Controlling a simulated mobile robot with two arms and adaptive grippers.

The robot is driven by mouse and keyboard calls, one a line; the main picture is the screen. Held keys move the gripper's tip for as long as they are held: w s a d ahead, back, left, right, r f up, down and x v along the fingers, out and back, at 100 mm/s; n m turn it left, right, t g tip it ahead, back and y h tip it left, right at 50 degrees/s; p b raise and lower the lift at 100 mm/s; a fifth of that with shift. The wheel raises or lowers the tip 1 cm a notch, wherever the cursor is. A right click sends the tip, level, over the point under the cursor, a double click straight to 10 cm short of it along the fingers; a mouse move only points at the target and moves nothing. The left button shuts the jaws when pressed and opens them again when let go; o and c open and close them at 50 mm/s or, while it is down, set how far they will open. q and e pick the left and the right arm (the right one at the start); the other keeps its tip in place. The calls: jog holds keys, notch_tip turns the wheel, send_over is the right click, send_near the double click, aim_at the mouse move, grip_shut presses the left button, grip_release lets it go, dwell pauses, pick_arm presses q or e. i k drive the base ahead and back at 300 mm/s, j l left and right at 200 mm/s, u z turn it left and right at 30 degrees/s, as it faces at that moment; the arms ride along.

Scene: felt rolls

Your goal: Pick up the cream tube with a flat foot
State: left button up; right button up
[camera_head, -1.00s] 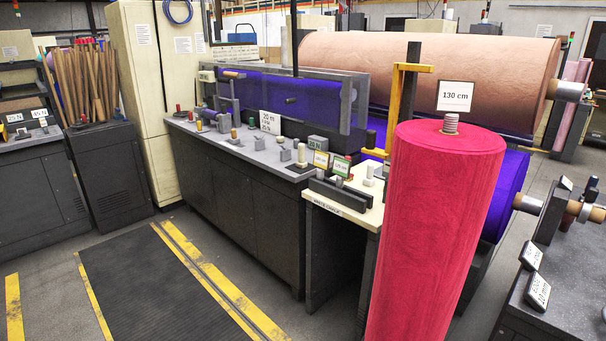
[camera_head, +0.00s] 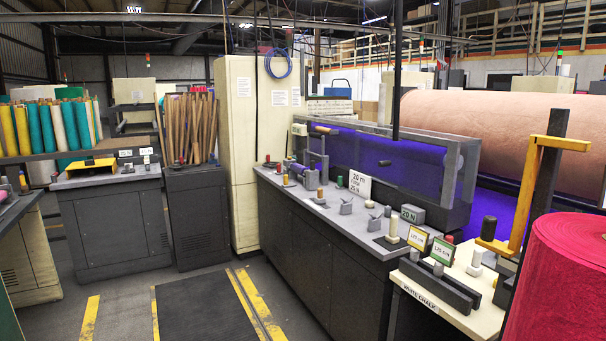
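A small cream upright cylinder (camera_head: 393,228) stands on a flat dark square piece near the right end of the grey bench top (camera_head: 335,222). A second small cream upright piece (camera_head: 476,258), with a wider low base, stands on the pale side table (camera_head: 455,315) marked white chalk. Both are small in this view, and I cannot tell for sure which one is the cream tube with a flat foot. Neither of my grippers is in view.
A large red roll (camera_head: 570,275) stands at the right front, beside the pale table. Dark blocks (camera_head: 438,287), small signs and several small fittings crowd the bench and table. A dark floor mat (camera_head: 205,308) with yellow stripes lies in open floor at left.

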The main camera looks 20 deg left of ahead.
aim_at(391, 237)
jog(key=z, duration=0.25)
jog(key=i+j+z, duration=0.65)
jog(key=j+z, duration=0.3)
jog(key=l, duration=0.1)
